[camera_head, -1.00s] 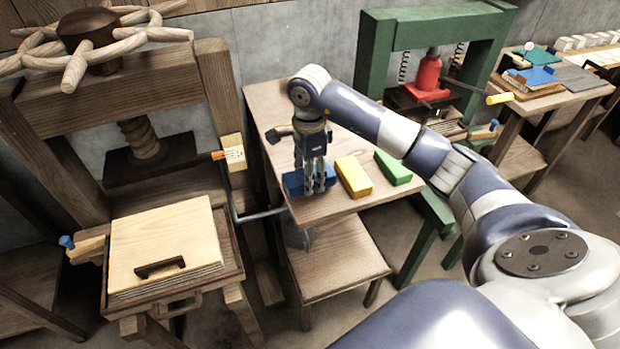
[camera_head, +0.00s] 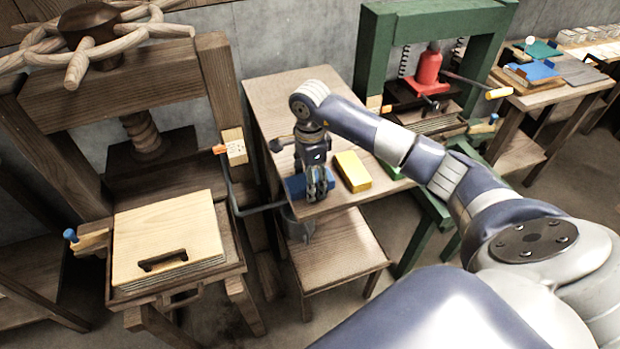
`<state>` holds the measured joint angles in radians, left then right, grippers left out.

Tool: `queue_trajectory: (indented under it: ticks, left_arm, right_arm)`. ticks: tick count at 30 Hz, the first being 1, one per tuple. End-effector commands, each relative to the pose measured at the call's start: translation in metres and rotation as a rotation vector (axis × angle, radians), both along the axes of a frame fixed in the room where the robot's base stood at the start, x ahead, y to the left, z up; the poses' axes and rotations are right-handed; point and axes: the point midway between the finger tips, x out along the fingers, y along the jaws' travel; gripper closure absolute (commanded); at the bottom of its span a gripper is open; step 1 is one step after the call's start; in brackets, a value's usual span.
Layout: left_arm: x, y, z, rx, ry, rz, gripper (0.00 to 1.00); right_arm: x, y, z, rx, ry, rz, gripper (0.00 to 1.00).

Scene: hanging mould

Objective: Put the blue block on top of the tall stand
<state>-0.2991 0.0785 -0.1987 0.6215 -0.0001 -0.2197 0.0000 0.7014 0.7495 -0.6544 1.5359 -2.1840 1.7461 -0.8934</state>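The blue block (camera_head: 295,187) lies at the front left of the wooden table (camera_head: 272,92) in the middle. My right gripper (camera_head: 318,186) points down at the block, its fingers overlapping the block's right part. Whether the fingers are closed on the block or only around it cannot be told. The block seems to be at tabletop level. No thing stands out clearly as the tall stand. My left gripper is not in view.
A yellow block (camera_head: 352,171) lies just right of my gripper. A green block (camera_head: 388,171) is mostly hidden behind my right arm. A wooden press (camera_head: 125,80) stands left, a green press frame (camera_head: 375,55) behind right. A lower shelf (camera_head: 335,255) is empty.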

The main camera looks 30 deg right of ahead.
Motion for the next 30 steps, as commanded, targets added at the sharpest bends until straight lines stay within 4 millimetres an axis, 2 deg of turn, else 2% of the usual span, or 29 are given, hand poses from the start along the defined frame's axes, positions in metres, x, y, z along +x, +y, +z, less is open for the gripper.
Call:
queue_trajectory:
  ticks: [8,10,24,30]
  left_arm:
    - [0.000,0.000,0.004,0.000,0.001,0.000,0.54]
    - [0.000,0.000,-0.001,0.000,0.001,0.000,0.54]
    - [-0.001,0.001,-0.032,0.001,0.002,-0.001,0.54]
    - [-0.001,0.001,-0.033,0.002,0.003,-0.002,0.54]
  right_arm:
    - [0.000,0.000,0.004,0.001,0.000,0.000,0.35]
    - [0.001,0.000,0.009,0.000,-0.004,0.000,0.35]
    - [0.001,0.000,0.100,0.000,-0.005,0.000,0.35]
    - [0.000,0.000,0.119,0.000,-0.002,-0.001,0.35]
